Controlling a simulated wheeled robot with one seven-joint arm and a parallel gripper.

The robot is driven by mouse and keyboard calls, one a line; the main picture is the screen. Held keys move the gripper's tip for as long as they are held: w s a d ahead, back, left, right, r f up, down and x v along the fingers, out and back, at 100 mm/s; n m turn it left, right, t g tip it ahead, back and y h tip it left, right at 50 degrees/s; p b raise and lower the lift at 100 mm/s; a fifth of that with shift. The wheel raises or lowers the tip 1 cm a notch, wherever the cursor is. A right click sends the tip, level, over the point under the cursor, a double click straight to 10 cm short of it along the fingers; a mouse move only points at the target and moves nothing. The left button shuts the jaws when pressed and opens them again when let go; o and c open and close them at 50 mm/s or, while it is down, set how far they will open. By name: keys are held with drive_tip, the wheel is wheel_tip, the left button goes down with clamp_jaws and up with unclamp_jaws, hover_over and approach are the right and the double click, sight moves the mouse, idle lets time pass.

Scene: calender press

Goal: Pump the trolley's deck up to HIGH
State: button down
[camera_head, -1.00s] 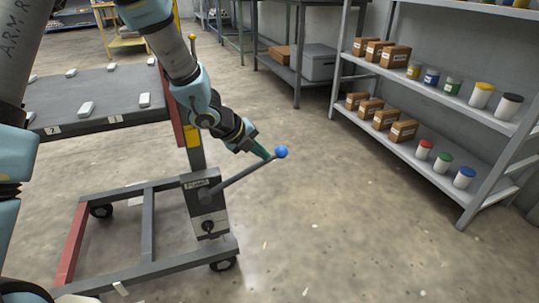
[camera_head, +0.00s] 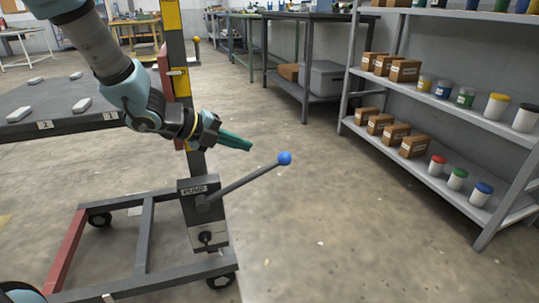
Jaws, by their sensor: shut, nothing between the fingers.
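The trolley's grey deck (camera_head: 62,107) stands at the left, with several white blocks on it and number labels on its edge. Below it is the trolley's dark base frame (camera_head: 146,240) on wheels. The grey pump box (camera_head: 194,226), labelled PUMP, stands on the frame's right side. Its lever (camera_head: 246,181) slants up to the right and ends in a blue ball (camera_head: 285,158). A yellow-marked post (camera_head: 176,55) rises behind my arm. My gripper (camera_head: 249,146) is shut and empty, with green fingers pointing right, up and left of the ball and apart from it.
A grey shelf (camera_head: 428,165) with boxes and coloured jars stands at the right. A dark table (camera_head: 312,17) with a grey bin (camera_head: 318,79) is behind. The floor (camera_head: 330,235) right of the lever is clear.

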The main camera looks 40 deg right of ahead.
sight(279, 158)
drive_tip(key=b+x, duration=0.3)
drive_tip(key=x, duration=0.5)
drive_tip(key=shift+d+f, duration=0.15)
drive_tip(key=shift+f, duration=0.1)
drive_tip(key=shift+s+d+f, duration=0.15)
drive_tip(key=shift+d+f, duration=0.15)
drive_tip(key=shift+d, duration=0.35)
